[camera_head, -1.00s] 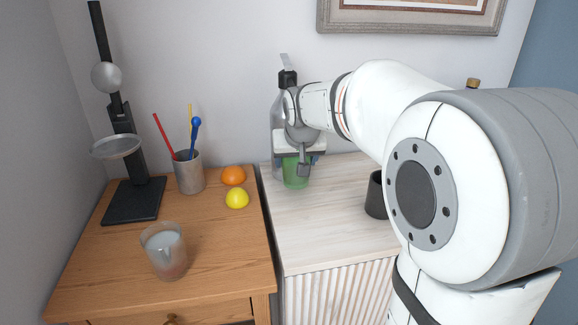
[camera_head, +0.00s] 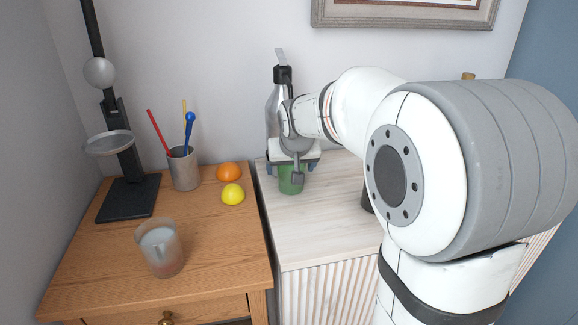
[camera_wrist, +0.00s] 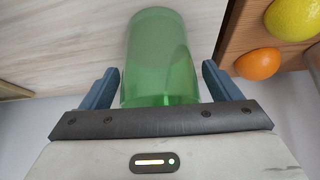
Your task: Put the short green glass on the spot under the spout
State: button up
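The short green glass (camera_head: 291,183) stands on the pale wood cabinet top, partly covered by my gripper in the head view. In the wrist view the green glass (camera_wrist: 160,60) lies between the two blue-grey fingers of my gripper (camera_wrist: 160,75), with a gap on each side. My gripper (camera_head: 292,172) is open and around the glass. A black stand (camera_head: 128,197) at the far left carries a silver ball and a round dish. I cannot clearly make out a spout or a marked spot.
A frosted glass (camera_head: 160,248) stands on the brown table (camera_head: 205,265). A grey cup (camera_head: 185,170) with coloured sticks, an orange (camera_head: 229,172) and a lemon (camera_head: 232,194) are there too. A dark cup (camera_head: 367,197) is mostly behind my arm. The cabinet's front (camera_head: 320,235) is clear.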

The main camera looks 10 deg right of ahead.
jog(key=shift+o, duration=0.2)
jog(key=shift+s+r, duration=0.2)
jog(key=shift+r, duration=0.35)
jog(key=p+v, duration=0.1)
jog(key=v, duration=1)
jog(key=shift+p, duration=0.35)
